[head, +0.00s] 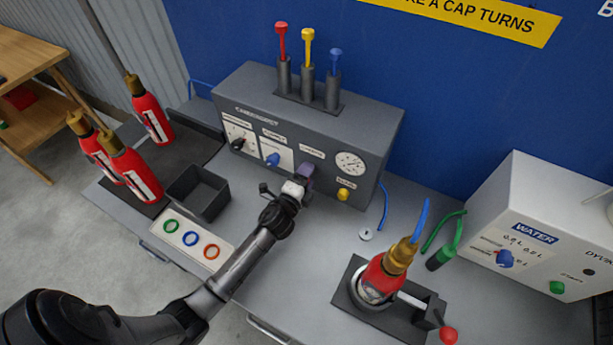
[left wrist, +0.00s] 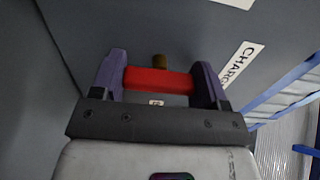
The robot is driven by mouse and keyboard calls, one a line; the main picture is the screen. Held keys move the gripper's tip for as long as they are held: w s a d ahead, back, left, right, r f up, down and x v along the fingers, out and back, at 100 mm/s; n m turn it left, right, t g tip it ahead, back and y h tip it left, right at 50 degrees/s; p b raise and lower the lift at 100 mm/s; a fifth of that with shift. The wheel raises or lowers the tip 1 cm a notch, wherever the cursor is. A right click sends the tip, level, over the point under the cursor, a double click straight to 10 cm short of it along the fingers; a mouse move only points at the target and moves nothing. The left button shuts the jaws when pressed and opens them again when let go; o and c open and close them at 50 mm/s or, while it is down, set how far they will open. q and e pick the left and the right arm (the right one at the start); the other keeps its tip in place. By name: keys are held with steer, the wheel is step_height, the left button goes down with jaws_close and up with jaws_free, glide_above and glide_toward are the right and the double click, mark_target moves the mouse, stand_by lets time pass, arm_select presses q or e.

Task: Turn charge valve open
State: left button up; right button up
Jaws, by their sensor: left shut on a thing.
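The charge valve shows in the left wrist view as a red handle (left wrist: 158,80) on a brass stem, with a white label starting "CHARG" (left wrist: 238,66) on the panel beside it. My left gripper (left wrist: 160,88) has its two purple fingers at the two ends of the red handle and is shut on it. In the head view my left gripper (head: 304,176) is at the front of the grey control panel (head: 330,125), below a label and left of the pressure gauge (head: 350,164). It hides the handle there. My right gripper is not in view.
The panel also has a black knob (head: 238,144), a blue knob (head: 272,160) and a yellow button (head: 343,195). A red extinguisher (head: 382,275) with a blue hose stands in a holder at front right. Several others stand at left, near an empty bin (head: 198,192). A water unit (head: 545,235) is at right.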

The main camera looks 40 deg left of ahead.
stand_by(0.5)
arm_select(q)
steer(key=o, duration=0.9)
steer(key=shift+o, duration=0.2)
steer(key=shift+s, duration=0.25)
steer(key=v, duration=1.3)
steer(key=shift+s, duration=0.2)
steer(key=shift+d, duration=0.1)
